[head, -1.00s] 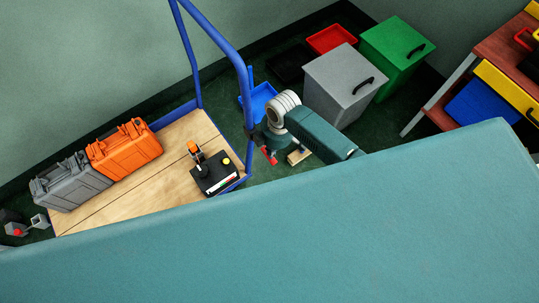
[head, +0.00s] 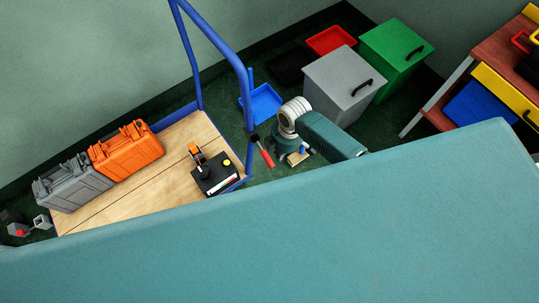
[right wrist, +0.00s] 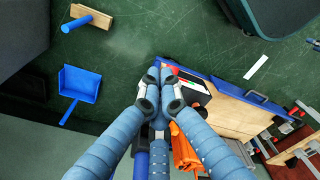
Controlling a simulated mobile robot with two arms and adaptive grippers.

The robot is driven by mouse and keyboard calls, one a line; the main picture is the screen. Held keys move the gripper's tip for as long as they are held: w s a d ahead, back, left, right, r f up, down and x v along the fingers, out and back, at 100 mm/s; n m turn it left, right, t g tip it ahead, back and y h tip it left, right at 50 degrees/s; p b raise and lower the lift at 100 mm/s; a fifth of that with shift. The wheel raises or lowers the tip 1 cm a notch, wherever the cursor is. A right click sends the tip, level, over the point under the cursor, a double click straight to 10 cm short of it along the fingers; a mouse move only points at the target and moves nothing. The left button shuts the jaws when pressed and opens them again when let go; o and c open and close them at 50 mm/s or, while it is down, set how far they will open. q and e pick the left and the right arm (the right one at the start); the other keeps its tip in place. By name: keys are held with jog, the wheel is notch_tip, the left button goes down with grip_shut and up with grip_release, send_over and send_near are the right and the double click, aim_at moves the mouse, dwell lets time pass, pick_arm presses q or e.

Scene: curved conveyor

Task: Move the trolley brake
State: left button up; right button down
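The trolley has a wooden deck (head: 135,178) and a blue tube handle (head: 215,40). The brake is a red-gripped lever (head: 266,153) at the foot of the handle's near post, slanting down to the right. My right gripper (head: 285,152) is just right of the lever, apart from it in the head view. In the right wrist view the blue-grey fingers (right wrist: 158,76) are bent in with their tips together, and nothing shows held between them. I cannot make out the lever clearly there. My left gripper is not in view.
On the deck are an orange case (head: 125,150), a grey case (head: 72,185) and a black control box (head: 214,174). A blue dustpan (head: 262,103) and a brush (right wrist: 88,17) lie on the floor. Grey (head: 343,84) and green (head: 396,58) bins stand behind my arm.

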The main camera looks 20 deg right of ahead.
notch_tip(320, 180, up, 12)
jog(key=d, duration=0.1)
jog(key=shift+s, duration=0.2)
jog(key=shift+d, duration=0.1)
dwell(0.6)
